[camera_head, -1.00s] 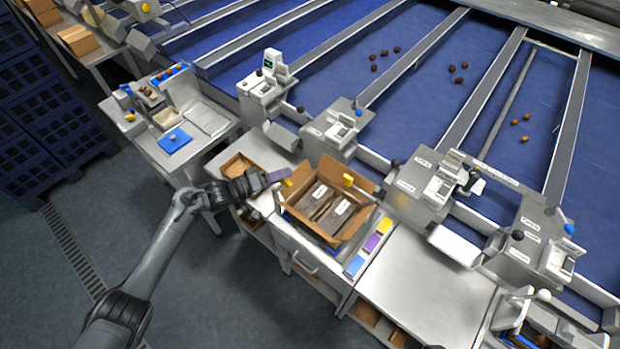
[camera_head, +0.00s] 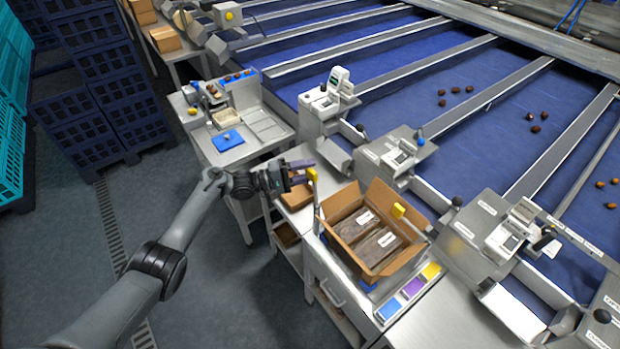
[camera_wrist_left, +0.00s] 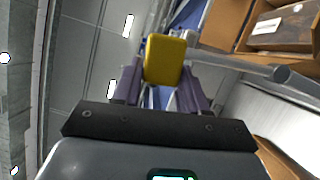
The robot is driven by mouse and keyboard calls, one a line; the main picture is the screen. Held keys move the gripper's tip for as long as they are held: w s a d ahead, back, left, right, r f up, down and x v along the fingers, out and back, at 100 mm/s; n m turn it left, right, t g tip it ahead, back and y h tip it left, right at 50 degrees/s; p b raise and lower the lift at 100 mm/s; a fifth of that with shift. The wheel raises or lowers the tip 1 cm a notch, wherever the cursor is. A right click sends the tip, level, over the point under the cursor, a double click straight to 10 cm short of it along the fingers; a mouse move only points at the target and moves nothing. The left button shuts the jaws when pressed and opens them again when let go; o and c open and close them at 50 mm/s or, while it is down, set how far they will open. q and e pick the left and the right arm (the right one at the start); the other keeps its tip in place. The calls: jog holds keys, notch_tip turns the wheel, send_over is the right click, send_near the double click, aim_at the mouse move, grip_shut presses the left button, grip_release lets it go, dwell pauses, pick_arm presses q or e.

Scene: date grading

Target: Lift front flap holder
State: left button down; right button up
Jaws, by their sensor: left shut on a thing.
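The front flap holder has a yellow grip (camera_head: 312,175) on a thin upright metal post at the left corner of the open cardboard box (camera_head: 347,230). My left gripper (camera_head: 303,171) is shut on this yellow grip. In the left wrist view the grip (camera_wrist_left: 164,60) sits between the two purple fingers (camera_wrist_left: 160,88), with a metal rod (camera_wrist_left: 235,62) beside it. A second yellow grip (camera_head: 398,210) stands at the box's right side, apart from my gripper. The box flaps are spread open, and labelled brown packs (camera_head: 377,247) lie inside. My right gripper is not in view.
A smaller cardboard box (camera_head: 296,196) lies below my left gripper. A side table (camera_head: 265,128) with a blue pad stands at the left; grading machines and blue belts lie behind.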

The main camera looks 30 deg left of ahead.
pick_arm(q)
jog(key=shift+a+f, duration=0.15)
dwell(0.3)
jog(key=c, duration=0.7)
grip_release()
jog(key=shift+w, duration=0.1)
jog(key=v, duration=1.1)
